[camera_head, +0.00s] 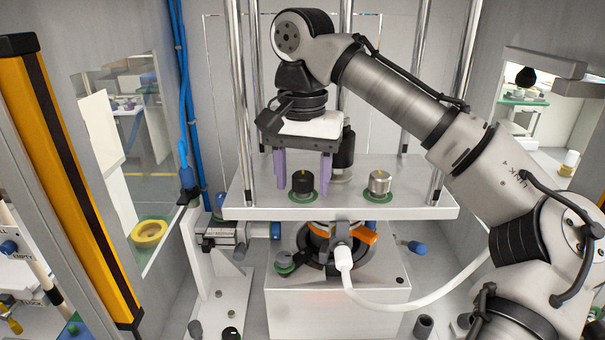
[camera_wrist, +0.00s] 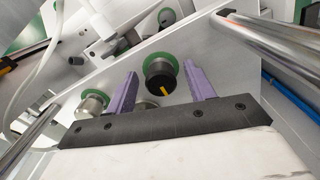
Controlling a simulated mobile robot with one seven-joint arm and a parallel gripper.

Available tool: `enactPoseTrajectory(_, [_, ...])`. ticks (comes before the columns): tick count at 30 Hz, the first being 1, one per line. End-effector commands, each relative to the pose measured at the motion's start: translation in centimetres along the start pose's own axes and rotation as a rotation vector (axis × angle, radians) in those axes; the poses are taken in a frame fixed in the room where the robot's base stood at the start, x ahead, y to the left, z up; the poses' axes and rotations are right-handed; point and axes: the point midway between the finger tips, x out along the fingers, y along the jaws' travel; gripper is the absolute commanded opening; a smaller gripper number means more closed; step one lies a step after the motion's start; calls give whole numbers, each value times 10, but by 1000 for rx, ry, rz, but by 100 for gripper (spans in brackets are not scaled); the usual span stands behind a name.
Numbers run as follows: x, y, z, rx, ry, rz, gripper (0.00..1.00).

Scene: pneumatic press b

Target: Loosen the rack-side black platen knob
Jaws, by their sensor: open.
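A black knob (camera_head: 302,183) with a yellow mark on top stands in a green ring on the grey platen (camera_head: 420,200). It also shows in the wrist view (camera_wrist: 158,78). My gripper (camera_head: 303,181) is open, with two purple fingers pointing down over the platen. In the wrist view the black knob appears between the two fingers (camera_wrist: 161,80), with a gap on both sides. How low the fingertips sit against it is hard to tell. A silver knob (camera_head: 379,184) in another green ring stands to the right; the wrist view shows it outside the left finger (camera_wrist: 92,106).
Vertical steel columns (camera_head: 470,70) rise around the platen. A dark cylinder (camera_head: 344,152) stands behind my gripper. Below the platen are an orange clamp (camera_head: 363,234), a white hose (camera_head: 385,307) and a white block (camera_head: 335,305). A yellow post (camera_head: 60,180) stands at left.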

Motion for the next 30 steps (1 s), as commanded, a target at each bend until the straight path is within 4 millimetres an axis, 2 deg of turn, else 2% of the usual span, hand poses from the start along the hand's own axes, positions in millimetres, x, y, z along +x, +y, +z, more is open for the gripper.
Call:
enactPoseTrajectory(8, [2,0,0,0,0,0,53])
enactPoseTrajectory(18, [1,0,0,0,0,0,10])
enactPoseTrajectory(19, [1,0,0,0,0,0,9])
enactPoseTrajectory(30, [1,0,0,-73,0,0,9])
